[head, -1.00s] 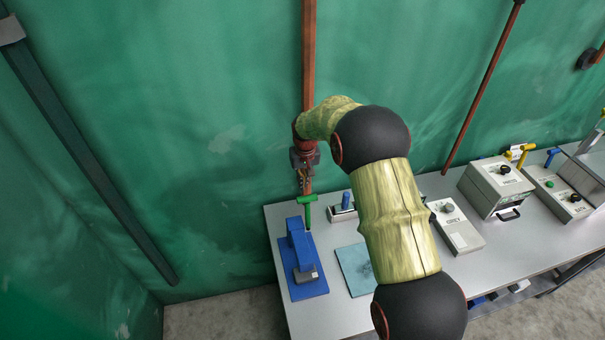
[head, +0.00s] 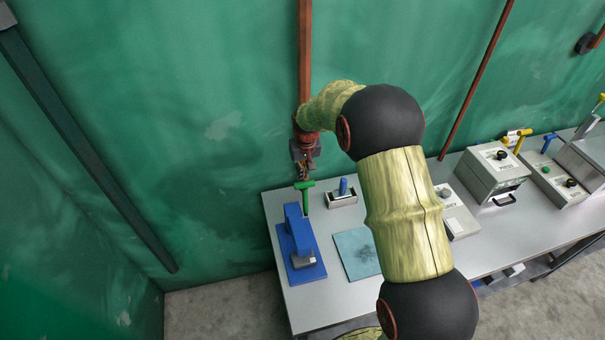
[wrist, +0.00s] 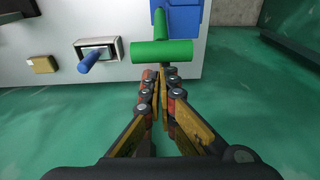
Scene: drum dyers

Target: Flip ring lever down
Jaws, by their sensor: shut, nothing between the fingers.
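A green T-shaped lever (head: 305,186) stands upright at the back of a blue press-like stand (head: 296,238) on the table's left end. Its green crossbar (wrist: 150,52) lies just past my fingertips in the wrist view, where part of the blue stand (wrist: 190,12) shows behind it. My gripper (head: 304,170) is shut and empty, just above and behind the green lever in the head view. In the wrist view my fingertips (wrist: 161,74) are together, very near the crossbar; I cannot tell whether they touch. Which lever is the ring lever is not marked.
A small box (head: 341,201) with a blue lever (head: 343,186) stands right of the green lever. A teal mat (head: 356,253) lies in front. Grey control boxes (head: 490,176) with yellow and blue levers stand farther right. The green wall is close behind my gripper.

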